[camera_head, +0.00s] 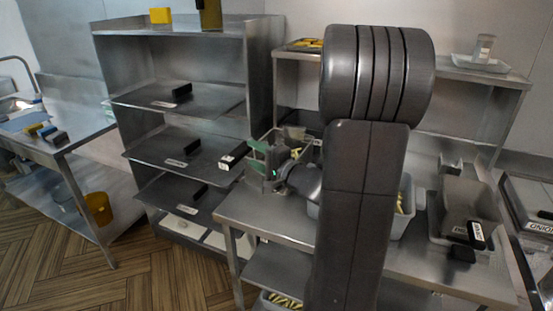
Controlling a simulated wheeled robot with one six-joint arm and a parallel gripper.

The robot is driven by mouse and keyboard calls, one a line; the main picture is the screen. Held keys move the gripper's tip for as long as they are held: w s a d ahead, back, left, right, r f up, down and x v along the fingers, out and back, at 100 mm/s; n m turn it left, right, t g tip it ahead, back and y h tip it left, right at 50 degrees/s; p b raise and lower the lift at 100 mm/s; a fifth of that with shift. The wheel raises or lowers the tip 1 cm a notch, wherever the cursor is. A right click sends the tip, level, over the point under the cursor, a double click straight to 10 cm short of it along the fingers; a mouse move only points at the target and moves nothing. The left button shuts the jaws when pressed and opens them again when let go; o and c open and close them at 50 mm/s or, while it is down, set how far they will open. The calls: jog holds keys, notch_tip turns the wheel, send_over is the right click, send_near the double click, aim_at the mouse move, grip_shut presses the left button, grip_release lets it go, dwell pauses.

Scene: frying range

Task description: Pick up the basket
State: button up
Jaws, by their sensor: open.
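My gripper (257,158) is at the middle of the picture, above the left part of the steel table (262,216). Its green fingers point left and are open. A black handle-like block with a white label (235,155) is just left of the fingertips; I cannot tell whether they touch. A greyish, see-through container (292,133) shows behind the gripper, partly hidden; I cannot tell whether it is the basket or joined to that block. A grey bin (402,218) with yellow strips stands right of my arm, which hides much of it.
A steel rack (188,27) on the left has several shelves with black-handled trays (172,100). A grey container (465,200) with a labelled black handle stands at right. A side table (75,138) and yellow bucket (98,208) are far left. The wooden floor (150,285) is clear.

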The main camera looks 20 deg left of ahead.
aim_at(251, 149)
jog(key=shift+w+p+x, duration=0.2)
jog(key=shift+p+x, duration=0.5)
jog(key=shift+x, duration=0.85)
jog(key=shift+w+p+x, duration=0.15)
jog(key=shift+p+x, duration=0.5)
jog(key=shift+x, duration=0.85)
jog(key=shift+d+r, duration=0.15)
jog(key=shift+r, duration=0.05)
grip_shut()
